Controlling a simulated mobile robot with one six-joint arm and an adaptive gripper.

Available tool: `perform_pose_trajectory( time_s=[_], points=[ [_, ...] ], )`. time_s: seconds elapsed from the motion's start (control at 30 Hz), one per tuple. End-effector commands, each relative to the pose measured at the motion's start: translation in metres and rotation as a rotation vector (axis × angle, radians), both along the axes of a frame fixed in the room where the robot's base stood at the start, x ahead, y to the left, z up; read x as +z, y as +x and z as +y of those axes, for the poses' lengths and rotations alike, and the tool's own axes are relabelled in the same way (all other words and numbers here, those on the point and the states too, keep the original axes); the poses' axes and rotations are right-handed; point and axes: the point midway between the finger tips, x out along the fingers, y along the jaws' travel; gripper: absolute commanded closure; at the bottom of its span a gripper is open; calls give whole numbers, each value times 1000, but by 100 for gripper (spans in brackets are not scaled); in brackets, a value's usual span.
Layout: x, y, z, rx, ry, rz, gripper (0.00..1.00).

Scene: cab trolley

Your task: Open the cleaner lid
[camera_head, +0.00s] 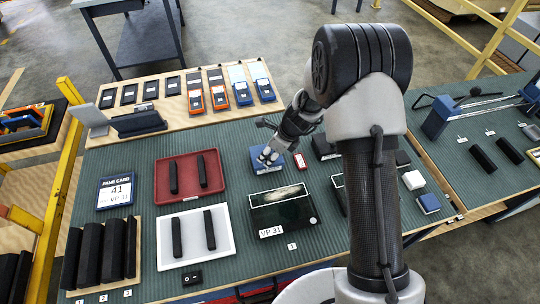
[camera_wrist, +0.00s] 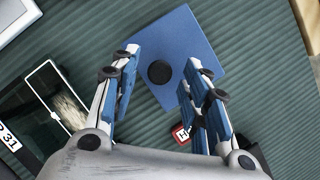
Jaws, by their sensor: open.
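The cleaner is a blue square box (camera_head: 258,168) on the green ribbed table, seen partly behind my gripper. In the wrist view its blue top (camera_wrist: 205,38) shows a round black knob (camera_wrist: 159,73) near the middle. My gripper (camera_head: 268,154) is over the blue box, pointing down. In the wrist view its two blue-padded fingers (camera_wrist: 161,57) are spread wide, one on each side of the knob. The knob appears between the fingers with a gap on both sides. The height of the fingertips above the lid is hard to tell.
A small red item (camera_head: 300,161) and a black box (camera_head: 324,147) stand right of the blue box. A dark glass-topped case (camera_head: 283,211) lies in front. A red tray (camera_head: 205,163) and a white tray (camera_head: 226,243) with black bars lie left. Handheld devices (camera_head: 241,93) line the back.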

Motion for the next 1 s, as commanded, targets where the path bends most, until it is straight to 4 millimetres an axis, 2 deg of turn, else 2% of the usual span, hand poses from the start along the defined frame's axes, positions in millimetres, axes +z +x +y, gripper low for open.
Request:
perform_pose_trajectory(
  time_s=[0.33,0.9,1.0],
  points=[
    [-2,1,1,1,0,-2,59],
    [-2,1,1,1,0,0,97],
    [-2,1,1,1,0,0,100]
  ],
)
